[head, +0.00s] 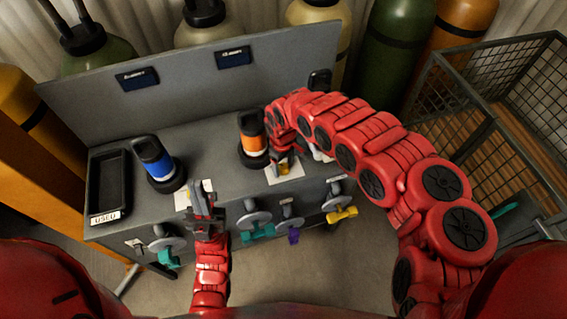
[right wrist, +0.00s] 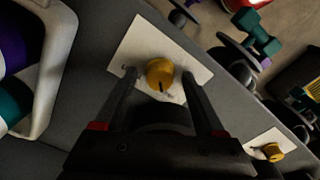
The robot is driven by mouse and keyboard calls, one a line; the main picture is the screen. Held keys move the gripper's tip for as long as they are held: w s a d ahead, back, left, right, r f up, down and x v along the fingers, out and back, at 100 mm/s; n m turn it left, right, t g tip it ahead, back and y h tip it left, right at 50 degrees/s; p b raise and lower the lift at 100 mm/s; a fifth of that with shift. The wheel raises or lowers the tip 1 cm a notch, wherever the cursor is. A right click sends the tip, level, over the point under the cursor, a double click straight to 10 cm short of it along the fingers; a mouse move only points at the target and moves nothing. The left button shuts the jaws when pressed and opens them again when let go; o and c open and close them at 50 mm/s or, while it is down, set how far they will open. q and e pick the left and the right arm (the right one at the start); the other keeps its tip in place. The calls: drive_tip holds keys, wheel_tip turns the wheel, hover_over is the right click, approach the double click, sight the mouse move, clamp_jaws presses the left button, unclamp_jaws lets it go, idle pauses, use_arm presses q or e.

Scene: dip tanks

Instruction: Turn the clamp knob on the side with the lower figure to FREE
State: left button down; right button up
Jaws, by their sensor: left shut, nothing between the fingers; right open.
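A yellow clamp knob (right wrist: 160,72) with a dark mark sits on a white plate (right wrist: 143,40) in the right wrist view. My right gripper (right wrist: 159,76) is open, with one finger on each side of this knob and gaps visible. In the head view my right gripper (head: 283,163) is over the right-hand white plate (head: 293,172). Another yellow knob (right wrist: 272,152) on a white card shows at lower right in the wrist view. My left gripper (head: 205,205) is shut and empty by the left white plate (head: 181,200). Two dark displays (head: 137,78) (head: 233,57) are on the back panel; their figures are unreadable.
A blue-banded cylinder (head: 153,157) and an orange-banded cylinder (head: 252,138) stand on the grey bench. A black tray (head: 94,190) labelled USED is at left. Grey discs with coloured handles (head: 257,231) line the bench front. A wire cage (head: 480,110) stands at right.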

drive_tip(key=shift+r, duration=0.1)
wheel_tip(320, 180, up, 11)
wheel_tip(320, 180, up, 6)
drive_tip(key=p, duration=0.4)
hover_over(284, 166)
drive_tip(key=shift+s+a+r, duration=0.1)
drive_tip(key=shift+s+a, duration=0.05)
drive_tip(key=shift+a, duration=0.1)
